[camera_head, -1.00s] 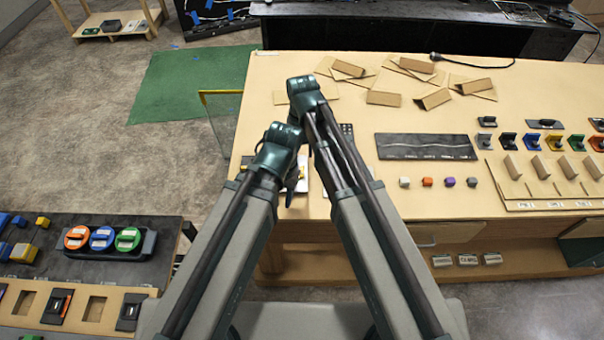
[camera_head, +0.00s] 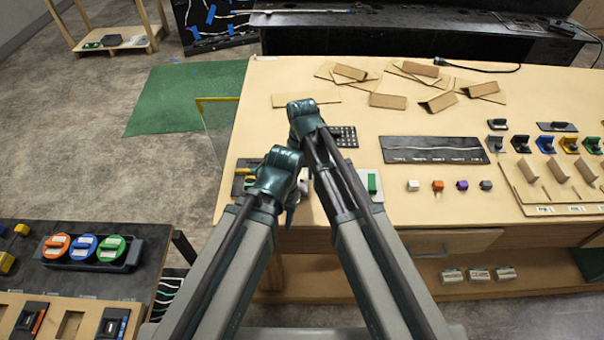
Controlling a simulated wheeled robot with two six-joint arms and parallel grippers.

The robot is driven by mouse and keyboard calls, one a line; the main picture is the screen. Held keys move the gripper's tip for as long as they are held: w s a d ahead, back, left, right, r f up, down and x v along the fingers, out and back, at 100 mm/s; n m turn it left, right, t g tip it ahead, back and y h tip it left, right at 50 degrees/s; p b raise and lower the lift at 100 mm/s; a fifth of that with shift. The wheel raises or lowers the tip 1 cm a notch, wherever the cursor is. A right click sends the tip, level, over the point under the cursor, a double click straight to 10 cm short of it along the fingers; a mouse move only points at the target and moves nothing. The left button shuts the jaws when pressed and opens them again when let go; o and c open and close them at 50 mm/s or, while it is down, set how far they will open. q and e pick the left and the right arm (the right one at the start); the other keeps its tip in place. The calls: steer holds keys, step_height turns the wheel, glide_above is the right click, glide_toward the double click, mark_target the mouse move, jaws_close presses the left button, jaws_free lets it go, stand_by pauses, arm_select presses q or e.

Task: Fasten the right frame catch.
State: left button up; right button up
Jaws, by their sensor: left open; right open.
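A clear panel with a yellow top edge (camera_head: 217,99) stands upright at the table's left edge. A dark fitting with a yellow bar (camera_head: 245,172) lies on the table just left of my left gripper. I cannot tell which of these, if any, is the right frame catch. My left gripper (camera_head: 290,206) is open, above the table's front left part, its fingers partly hidden. My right gripper (camera_head: 302,138) is open above and behind it, its fingers mostly hidden by the arms.
Folded cardboard pieces (camera_head: 388,101) lie at the back of the wooden table. A black strip (camera_head: 432,150), several small blocks (camera_head: 438,186) and coloured fittings (camera_head: 545,143) are on the right. A dark console with round dials (camera_head: 84,247) stands at lower left.

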jaws_close()
steer(key=shift+n, duration=0.3)
steer(key=n, duration=0.3)
steer(key=shift+n, duration=0.4)
steer(key=n, duration=0.4)
steer(key=shift+n, duration=0.3)
steer(key=n, duration=0.4)
steer(key=shift+n, duration=2.4)
